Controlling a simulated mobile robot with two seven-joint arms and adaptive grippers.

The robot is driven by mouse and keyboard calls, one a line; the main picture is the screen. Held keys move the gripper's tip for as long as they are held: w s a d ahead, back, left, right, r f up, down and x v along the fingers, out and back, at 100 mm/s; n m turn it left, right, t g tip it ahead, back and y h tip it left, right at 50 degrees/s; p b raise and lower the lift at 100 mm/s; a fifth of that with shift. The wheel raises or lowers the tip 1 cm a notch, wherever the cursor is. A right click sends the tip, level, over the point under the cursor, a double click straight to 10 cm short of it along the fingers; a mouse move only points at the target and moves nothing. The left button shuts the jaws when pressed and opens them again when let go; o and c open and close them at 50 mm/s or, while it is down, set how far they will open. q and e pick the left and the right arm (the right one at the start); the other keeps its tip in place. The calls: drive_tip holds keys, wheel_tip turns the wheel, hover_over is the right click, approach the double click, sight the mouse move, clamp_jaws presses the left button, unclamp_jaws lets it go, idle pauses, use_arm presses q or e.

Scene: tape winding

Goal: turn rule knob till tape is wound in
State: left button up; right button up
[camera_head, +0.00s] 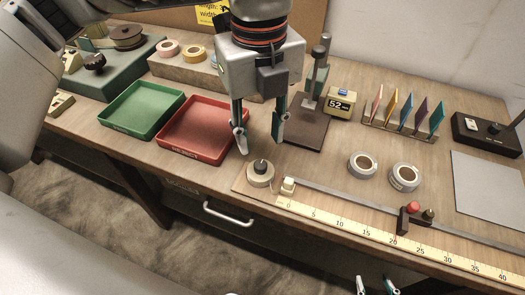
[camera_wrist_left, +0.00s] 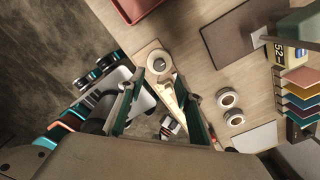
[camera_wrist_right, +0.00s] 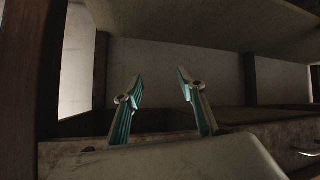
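The rule knob (camera_head: 260,168) is a small dark knob on a round cream base at the left end of the rule (camera_head: 360,232). It also shows in the left wrist view (camera_wrist_left: 159,64), just beyond the fingertips. A grey metal strip (camera_head: 345,202) runs right from a small cream block (camera_head: 288,184), beside the yellow scale. My left gripper (camera_head: 259,146) is open and empty, pointing down above the knob, apparently not touching it. My right gripper (camera_head: 376,287) is open and empty near the lower frame edge, in front of the table; the right wrist view shows its parted fingers (camera_wrist_right: 159,78).
A red tray (camera_head: 201,155) and a green tray (camera_head: 144,108) lie left of the left gripper. A dark stand (camera_head: 300,134) is close on its right. Two tape rolls (camera_head: 362,165) (camera_head: 404,177) lie behind the strip. A red-knobbed marker (camera_head: 411,208) sits on the rule.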

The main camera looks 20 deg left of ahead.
sight(260, 165)
use_arm(q)
wheel_tip(260, 165, down, 8)
drive_tip(key=shift+r+b, duration=0.2)
drive_tip(key=shift+b, duration=0.5)
drive_tip(key=shift+s, duration=0.1)
drive_tip(key=shift+c, duration=0.4)
clamp_jaws()
